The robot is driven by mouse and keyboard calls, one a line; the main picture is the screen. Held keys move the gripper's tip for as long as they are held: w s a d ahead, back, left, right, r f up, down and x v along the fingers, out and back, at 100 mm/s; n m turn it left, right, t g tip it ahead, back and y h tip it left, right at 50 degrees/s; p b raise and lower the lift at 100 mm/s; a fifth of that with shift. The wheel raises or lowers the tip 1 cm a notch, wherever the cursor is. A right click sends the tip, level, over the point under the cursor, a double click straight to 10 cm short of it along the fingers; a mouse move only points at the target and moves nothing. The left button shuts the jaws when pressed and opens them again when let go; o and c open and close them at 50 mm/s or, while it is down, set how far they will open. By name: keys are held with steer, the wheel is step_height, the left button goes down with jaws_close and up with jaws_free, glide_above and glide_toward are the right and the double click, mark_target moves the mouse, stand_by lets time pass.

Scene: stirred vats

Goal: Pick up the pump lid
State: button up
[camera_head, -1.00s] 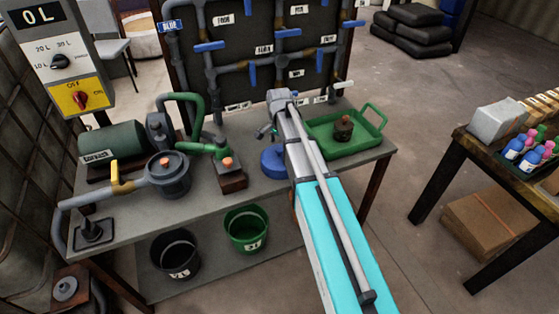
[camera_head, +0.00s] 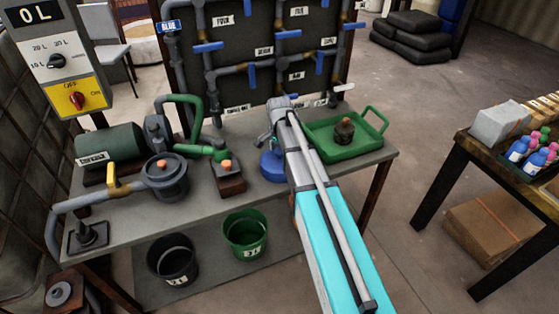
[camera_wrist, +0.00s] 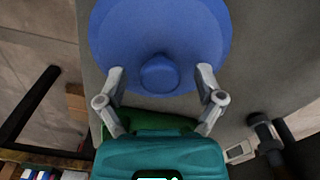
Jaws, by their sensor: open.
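In the head view my gripper (camera_head: 270,139) is just above the lid, and my arm hides part of the lid's right side.
A green tray (camera_head: 377,147) with a dark brown knobbed object (camera_head: 344,131) stands right of my arm. A pipe board (camera_head: 240,40) rises behind.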

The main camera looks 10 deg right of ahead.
steer(key=shift+c, duration=0.2)
jaws_close()
steer(key=shift+r, duration=0.2)
step_height(320, 180, up, 3)
steer(key=p, duration=0.3)
steer(key=s+r+p, duration=0.9)
steer(key=s+p, duration=0.1)
steer(key=s, duration=0.4)
steer(key=shift+r, duration=0.35)
steer(key=shift+a, duration=0.1)
stand_by(0.6)
